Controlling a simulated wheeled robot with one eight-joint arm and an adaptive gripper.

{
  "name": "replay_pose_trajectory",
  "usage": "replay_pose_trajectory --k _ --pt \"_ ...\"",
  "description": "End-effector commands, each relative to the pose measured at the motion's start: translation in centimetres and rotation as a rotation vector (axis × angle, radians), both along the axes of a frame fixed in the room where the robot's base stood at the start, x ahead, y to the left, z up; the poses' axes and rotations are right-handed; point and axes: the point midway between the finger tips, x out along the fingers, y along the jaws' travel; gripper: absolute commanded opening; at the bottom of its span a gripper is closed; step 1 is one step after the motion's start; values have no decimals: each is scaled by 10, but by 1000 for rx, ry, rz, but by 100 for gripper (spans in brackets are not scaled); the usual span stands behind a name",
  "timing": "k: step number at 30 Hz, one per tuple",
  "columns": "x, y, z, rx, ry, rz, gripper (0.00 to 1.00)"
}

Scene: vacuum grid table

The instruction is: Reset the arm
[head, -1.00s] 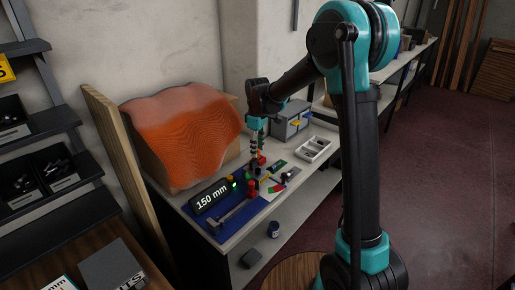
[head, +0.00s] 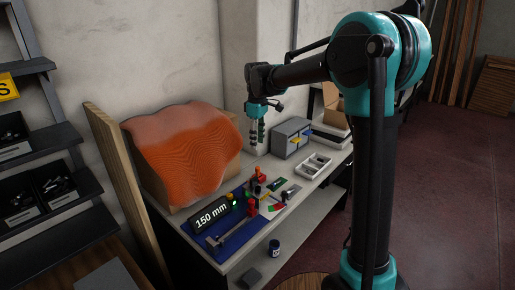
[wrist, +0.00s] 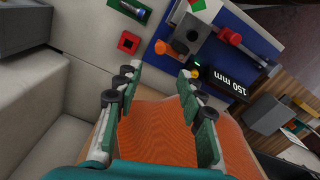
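My arm (head: 325,70) reaches left from its upright column over the workbench. My gripper (head: 257,138) hangs from its end, pointing down, above the bench and clear of the small parts below. In the wrist view my gripper (wrist: 160,82) has its two teal fingers with black rollers wide apart, with nothing held between them. The orange wavy sheet (wrist: 155,138) shows behind the fingers there; in the head view this sheet (head: 182,150) lies over a box left of the gripper.
A blue mat (head: 238,240) bears a "150 mm" display (head: 211,217) and red-topped parts. A grey drawer box (head: 290,138) and a white tray (head: 316,166) stand right of the gripper. A wooden board (head: 125,180) leans at left. The air around the gripper is free.

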Motion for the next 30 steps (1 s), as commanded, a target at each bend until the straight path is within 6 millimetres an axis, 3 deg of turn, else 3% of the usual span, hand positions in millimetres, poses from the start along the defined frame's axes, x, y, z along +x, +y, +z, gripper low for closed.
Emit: replay_pose_trajectory --k 11,14,20,24,30 --pt "-1 -1 2 1 -1 -3 39" --pt "-6 -13 -1 5 -11 -41 39" --pt "-43 -80 -26 39 -75 -276 39" --pt "-87 -133 -53 75 -135 -495 39" --pt "-162 -196 -99 134 -219 -803 39"
